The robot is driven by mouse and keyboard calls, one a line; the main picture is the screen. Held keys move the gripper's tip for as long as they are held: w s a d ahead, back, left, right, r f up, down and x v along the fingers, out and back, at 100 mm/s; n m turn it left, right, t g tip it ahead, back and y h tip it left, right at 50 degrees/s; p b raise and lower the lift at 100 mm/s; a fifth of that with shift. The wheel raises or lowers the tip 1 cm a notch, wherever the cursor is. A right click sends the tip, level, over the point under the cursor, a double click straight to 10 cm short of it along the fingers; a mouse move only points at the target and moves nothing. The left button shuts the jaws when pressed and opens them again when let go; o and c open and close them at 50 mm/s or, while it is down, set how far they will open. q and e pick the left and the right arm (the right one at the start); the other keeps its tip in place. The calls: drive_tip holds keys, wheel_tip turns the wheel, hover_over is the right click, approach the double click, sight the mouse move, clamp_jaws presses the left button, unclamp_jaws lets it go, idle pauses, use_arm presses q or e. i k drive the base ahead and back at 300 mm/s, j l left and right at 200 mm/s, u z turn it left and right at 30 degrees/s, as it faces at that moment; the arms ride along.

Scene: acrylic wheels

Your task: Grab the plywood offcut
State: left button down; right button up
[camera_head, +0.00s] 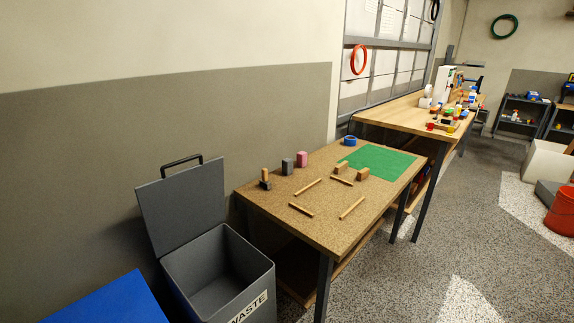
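Several wooden pieces lie on the cork-brown worktable (330,232) in the head view. Two small wooden blocks, one (341,168) at the green mat's left edge and the other (362,174) close to its right, are near the table's middle. Thin wooden strips lie nearer the front, among them one at the left (307,187), one in front (301,210) and one at the right (352,208). I cannot tell which piece is the plywood offcut. Neither of my grippers is in view.
A grey waste bin (185,285) with its lid up stands left of the table. A dark-and-wood block (265,180), grey block (287,167), pink block (302,159) and blue ring (350,141) line the table's back.

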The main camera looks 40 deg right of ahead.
sight(339, 169)
drive_tip(key=z, duration=1.75)
drive_tip(key=i+l+u, duration=0.1)
drive_tip(key=i+l, duration=0.15)
drive_tip(key=i+l+u, duration=0.15)
drive_tip(key=l, duration=0.3)
drive_tip(key=i+l+u, duration=0.1)
drive_tip(key=i+l, duration=0.2)
drive_tip(key=i+l+u, duration=0.15)
drive_tip(key=l, duration=0.3)
drive_tip(key=i+l+u, duration=0.1)
drive_tip(key=i+l, duration=0.15)
drive_tip(key=l, duration=0.2)
drive_tip(key=i+l+u, duration=0.15)
drive_tip(key=l, duration=0.25)
drive_tip(key=i+l+u, duration=0.1)
drive_tip(key=l, duration=0.35)
drive_tip(key=i+l+u, duration=0.15)
drive_tip(key=l, duration=0.35)
